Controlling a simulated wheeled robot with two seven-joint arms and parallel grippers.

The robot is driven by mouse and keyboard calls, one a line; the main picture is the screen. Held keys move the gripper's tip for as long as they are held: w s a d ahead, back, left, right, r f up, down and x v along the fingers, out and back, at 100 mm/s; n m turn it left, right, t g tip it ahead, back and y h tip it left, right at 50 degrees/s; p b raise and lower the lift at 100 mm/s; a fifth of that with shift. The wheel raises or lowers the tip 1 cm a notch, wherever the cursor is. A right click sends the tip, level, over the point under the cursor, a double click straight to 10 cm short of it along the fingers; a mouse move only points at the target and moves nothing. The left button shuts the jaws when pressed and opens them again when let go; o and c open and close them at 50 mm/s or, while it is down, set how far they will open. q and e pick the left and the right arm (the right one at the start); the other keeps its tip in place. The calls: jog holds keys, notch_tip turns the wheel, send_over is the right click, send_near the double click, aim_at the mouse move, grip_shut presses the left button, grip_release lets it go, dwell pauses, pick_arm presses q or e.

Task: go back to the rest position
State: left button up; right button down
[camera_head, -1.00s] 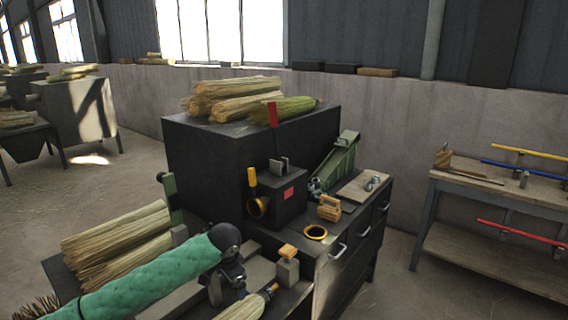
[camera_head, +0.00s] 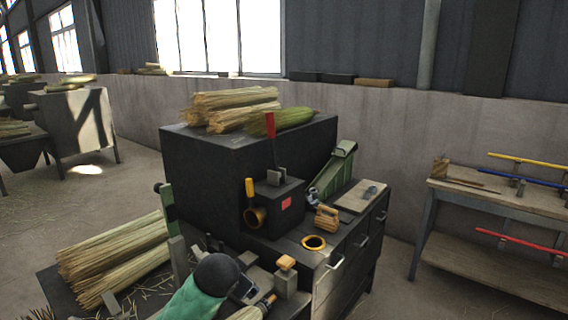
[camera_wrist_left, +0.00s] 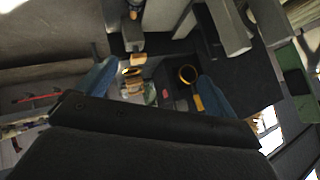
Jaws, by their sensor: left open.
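My left arm in its green quilted sleeve reaches in from the bottom of the head view. My left gripper (camera_head: 245,288) is partly hidden behind the dark round wrist. In the left wrist view its two blue fingers (camera_wrist_left: 158,74) stand wide apart with nothing between them. The black winding machine (camera_head: 276,205) with a red lever and a yellow-handled ring stands beyond the gripper. A bundle of straw with a dark and orange end (camera_head: 262,306) lies beside the gripper at the bottom edge. My right gripper is not in view.
Straw bundles (camera_head: 115,255) lie on the bench at left, and more (camera_head: 232,108) lie on the black cabinet. An orange ring (camera_head: 314,242) and a wooden block tool (camera_head: 327,216) are on the bench top. A side table (camera_head: 500,195) with coloured handles stands at right.

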pick_arm(q)
jog(key=s+a+f+n+g, duration=0.1)
jog(key=s+f+n+g, duration=0.1)
jog(key=s+f, duration=0.8)
jog(key=s+a+f+n+g, duration=0.1)
jog(key=s+f+n+g, duration=0.1)
jog(key=s+f, duration=0.9)
jog(key=s+a+f+n+g, duration=0.1)
jog(key=s+a+f+g, duration=0.1)
jog(key=s+f, duration=0.8)
jog(key=s+g, duration=0.1)
jog(key=s, duration=0.8)
jog(key=shift+f+n+g, duration=0.15)
jog(key=shift+n+g, duration=0.25)
